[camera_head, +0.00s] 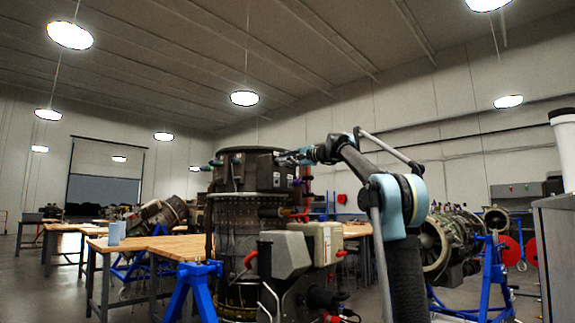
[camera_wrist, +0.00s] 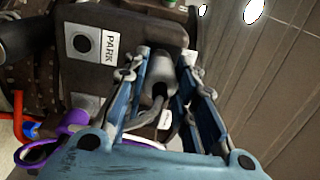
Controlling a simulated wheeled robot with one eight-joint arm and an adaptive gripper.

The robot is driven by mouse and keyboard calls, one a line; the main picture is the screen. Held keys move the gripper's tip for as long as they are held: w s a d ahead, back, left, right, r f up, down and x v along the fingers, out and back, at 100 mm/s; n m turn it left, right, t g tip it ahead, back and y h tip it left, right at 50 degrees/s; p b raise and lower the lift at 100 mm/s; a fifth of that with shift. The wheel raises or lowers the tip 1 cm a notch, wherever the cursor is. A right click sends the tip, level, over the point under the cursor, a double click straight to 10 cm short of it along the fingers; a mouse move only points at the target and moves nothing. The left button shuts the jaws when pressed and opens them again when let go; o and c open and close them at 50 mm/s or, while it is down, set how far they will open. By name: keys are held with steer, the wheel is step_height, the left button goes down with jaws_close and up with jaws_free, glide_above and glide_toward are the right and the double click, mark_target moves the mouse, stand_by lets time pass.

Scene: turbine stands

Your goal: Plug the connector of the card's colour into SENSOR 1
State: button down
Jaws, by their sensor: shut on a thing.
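My gripper (camera_wrist: 166,62) is shut on a grey connector (camera_wrist: 160,68), whose dark cable (camera_wrist: 157,98) runs back between the blue fingers. The connector points at the dark housing of the turbine; I cannot tell whether it touches a socket. In the head view my gripper (camera_head: 287,157) is at the right of the turbine's upper casing (camera_head: 245,168). A round port (camera_wrist: 82,43) with a PARK label (camera_wrist: 110,46) is left of the fingers. SENSOR 1 and the coloured card cannot be made out. A purple part (camera_wrist: 62,133) lies at the lower left of the wrist view.
An orange-red part (camera_wrist: 28,128) shows at the wrist view's left edge. In the head view, a grey box (camera_head: 284,254) is at the turbine's front. Wooden tables (camera_head: 170,247) and a blue stand (camera_head: 192,292) are to the left; another engine (camera_head: 450,245) is at the right.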

mark_target(288, 159)
steer(key=shift+w+a+r, duration=0.15)
steer(key=shift+w+a, duration=0.05)
steer(key=shift+a, duration=0.05)
steer(key=c, duration=1.6)
jaws_free()
steer(key=shift+c, duration=0.2)
steer(key=o, duration=0.4)
steer(key=shift+w+a, duration=0.2)
steer(key=shift+a, duration=0.05)
steer(key=shift+s+d, duration=0.1)
steer(key=shift+d, duration=0.05)
steer(key=shift+o, duration=0.9)
steer(key=shift+s+d, duration=0.1)
steer(key=shift+v, duration=3.45)
